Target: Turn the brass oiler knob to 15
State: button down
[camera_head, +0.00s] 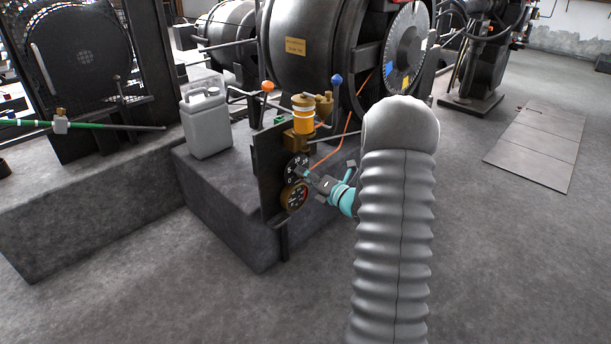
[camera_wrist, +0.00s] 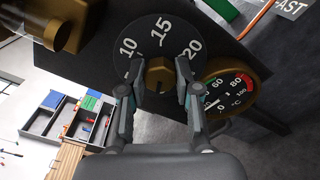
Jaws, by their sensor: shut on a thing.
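The brass oiler knob (camera_wrist: 160,75) sits at the middle of a black dial marked 10, 15 and 20 in the wrist view. My gripper (camera_wrist: 160,68) has one finger on each side of the knob and is shut on it. In the wrist view the 15 is above the knob, the 10 to its upper left and the 20 to its upper right. I cannot tell clearly where the knob points. In the head view the dial (camera_head: 291,163) is on a dark upright plate, my gripper (camera_head: 307,174) reaches it from the right, and the knob is hidden.
A brass-rimmed temperature gauge (camera_head: 294,196) sits just below the dial. An oiler cup (camera_head: 303,116) with amber oil stands above it. Levers with an orange knob (camera_head: 267,87) and a blue knob (camera_head: 336,79) rise nearby. A grey jug (camera_head: 205,122) stands on the plinth.

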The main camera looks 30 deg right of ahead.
jog(key=shift+m+p, duration=3.95)
jog(key=shift+m, duration=13.05)
jog(key=c, duration=0.8)
grip_release()
